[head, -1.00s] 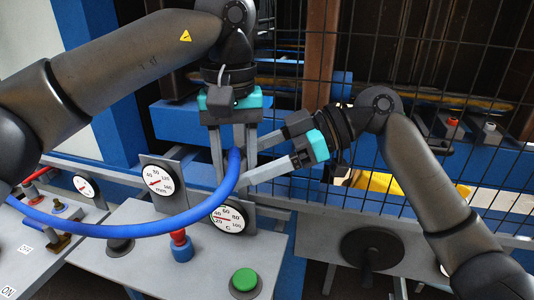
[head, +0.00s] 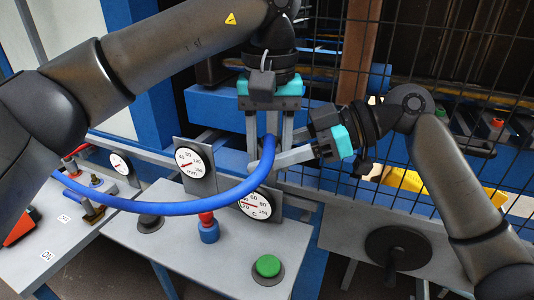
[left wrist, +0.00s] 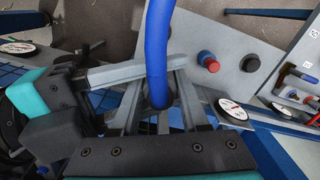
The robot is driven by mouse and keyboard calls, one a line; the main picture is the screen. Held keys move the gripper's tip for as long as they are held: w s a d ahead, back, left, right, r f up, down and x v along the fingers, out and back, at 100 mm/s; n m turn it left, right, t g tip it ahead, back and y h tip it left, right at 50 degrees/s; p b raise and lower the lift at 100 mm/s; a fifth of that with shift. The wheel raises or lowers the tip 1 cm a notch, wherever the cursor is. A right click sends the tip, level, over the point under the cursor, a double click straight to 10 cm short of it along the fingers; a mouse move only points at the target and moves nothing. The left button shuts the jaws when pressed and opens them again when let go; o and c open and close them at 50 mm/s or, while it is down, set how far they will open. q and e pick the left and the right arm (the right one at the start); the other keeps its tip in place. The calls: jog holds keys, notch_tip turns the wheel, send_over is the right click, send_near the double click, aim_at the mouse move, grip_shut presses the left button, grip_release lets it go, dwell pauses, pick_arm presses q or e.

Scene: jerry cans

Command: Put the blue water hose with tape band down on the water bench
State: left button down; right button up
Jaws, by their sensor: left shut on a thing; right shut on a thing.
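The blue water hose (head: 170,207) hangs in a curve from my grippers to the left, where it passes behind my left arm. My left gripper (head: 263,158) points down and is shut on the hose near its right end. My right gripper (head: 273,155) comes in from the right and is shut on the same end, its fingers crossing the left ones. The hose also shows in the left wrist view (left wrist: 157,45), between the fingers. No tape band is visible. The grey bench (head: 190,255) lies below the hose; I cannot tell whether it is the water bench.
The bench carries a mm gauge (head: 193,164), a C gauge (head: 257,202), a red-and-blue knob (head: 208,230) and a green button (head: 268,266). A second grey bench (head: 85,222) with valves is at left. Black mesh fencing (head: 455,60) stands behind my right arm.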

pick_arm(q)
jog(key=shift+w+a, duration=0.1)
jog(key=shift+w, duration=0.05)
pick_arm(e)
jog(key=shift+s+a, duration=0.1)
jog(key=shift+s, duration=0.1)
grip_shut()
pick_arm(q)
jog(key=shift+c, duration=1.7)
grip_release()
pick_arm(e)
jog(key=shift+w, duration=0.1)
